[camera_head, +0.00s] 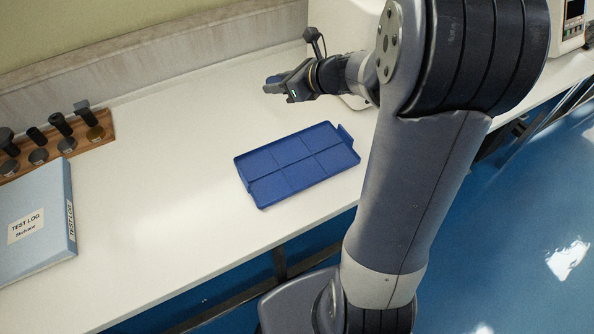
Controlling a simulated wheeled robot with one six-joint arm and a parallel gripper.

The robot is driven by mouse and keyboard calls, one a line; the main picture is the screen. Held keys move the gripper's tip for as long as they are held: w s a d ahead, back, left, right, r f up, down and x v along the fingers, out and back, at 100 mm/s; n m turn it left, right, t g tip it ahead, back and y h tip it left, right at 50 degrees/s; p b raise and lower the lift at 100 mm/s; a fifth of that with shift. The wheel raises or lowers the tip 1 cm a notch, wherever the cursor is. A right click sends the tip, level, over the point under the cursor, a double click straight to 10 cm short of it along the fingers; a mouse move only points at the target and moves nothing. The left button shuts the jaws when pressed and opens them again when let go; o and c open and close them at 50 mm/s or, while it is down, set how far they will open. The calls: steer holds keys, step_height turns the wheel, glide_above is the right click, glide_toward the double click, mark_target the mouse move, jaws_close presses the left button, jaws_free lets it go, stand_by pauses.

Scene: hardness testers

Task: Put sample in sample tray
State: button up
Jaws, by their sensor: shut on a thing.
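The blue sample tray (297,163) lies flat on the white bench and is divided into several shallow compartments. All of its compartments look empty. The gripper is clear of the tray.
A blue test log binder (32,222) lies at the left front. A wooden rack (62,147) with several dark tools stands behind it. Light-coloured machines stand at the back, one at the far right (566,28). The bench between binder and tray is clear.

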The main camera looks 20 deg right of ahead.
steer(key=s+d+f+n+g+y+b, duration=0.2)
steer(key=s+f+n+b, duration=0.15)
steer(key=f+b, duration=0.35)
steer(key=b, duration=0.4)
glide_toward(280, 149)
steer(key=shift+g, duration=0.3)
steer(key=x, duration=0.5)
steer(key=shift+w+r, duration=0.25)
steer(key=shift+f, duration=0.1)
steer(key=shift+f, duration=0.15)
steer(key=o, duration=1)
